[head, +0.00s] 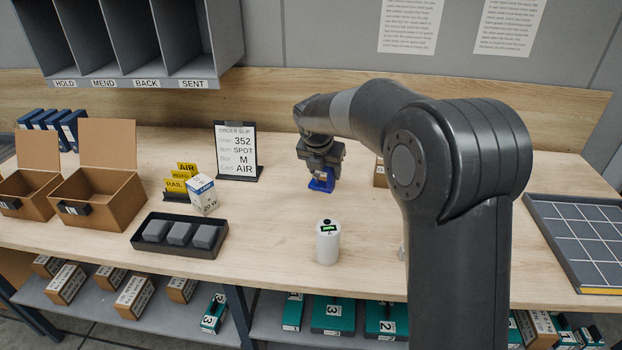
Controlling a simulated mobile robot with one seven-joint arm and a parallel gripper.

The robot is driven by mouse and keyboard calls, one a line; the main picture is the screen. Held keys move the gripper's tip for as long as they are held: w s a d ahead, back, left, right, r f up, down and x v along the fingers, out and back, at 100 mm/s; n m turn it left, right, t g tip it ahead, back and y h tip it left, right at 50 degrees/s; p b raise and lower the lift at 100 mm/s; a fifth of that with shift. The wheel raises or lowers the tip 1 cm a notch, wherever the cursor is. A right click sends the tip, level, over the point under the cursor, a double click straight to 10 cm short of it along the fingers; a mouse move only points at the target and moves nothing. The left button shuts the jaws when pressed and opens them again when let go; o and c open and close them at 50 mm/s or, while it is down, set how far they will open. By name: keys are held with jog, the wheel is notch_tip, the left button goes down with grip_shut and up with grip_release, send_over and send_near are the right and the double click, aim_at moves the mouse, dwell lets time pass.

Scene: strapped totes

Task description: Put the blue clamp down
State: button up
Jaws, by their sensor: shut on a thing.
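The blue clamp (321,181) is small and bright blue, in the head view near the middle of the bench. My gripper (320,170) points down from above and is shut on it. The clamp is at or just above the wooden bench top (280,215); I cannot tell whether it touches. The fingertips are small in this view and partly hidden by the clamp.
An order slip stand (236,152) is left of my gripper. A white cylinder (327,243) stands in front. A black tray (180,251) with grey blocks, a small white box (202,195) and open brown boxes (97,199) are left. A gridded panel (580,240) lies right.

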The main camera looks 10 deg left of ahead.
jog(key=s+d+m, duration=0.1)
jog(key=s+d, duration=0.2)
jog(key=d, duration=1.6)
jog(key=shift+h, duration=0.3)
jog(key=shift+w+a+f, duration=0.7)
jog(key=shift+a+f, duration=0.95)
jog(key=shift+f, duration=0.05)
jog(key=shift+w+a+f, duration=0.65)
jog(key=shift+a+f, duration=1.05)
jog(key=shift+f, duration=0.05)
jog(key=shift+w+a+f, duration=0.7)
jog(key=shift+a+f, duration=0.95)
jog(key=shift+f, duration=0.05)
jog(key=shift+f+m, duration=0.15)
jog(key=shift+m, duration=0.15)
jog(key=o, duration=1.2)
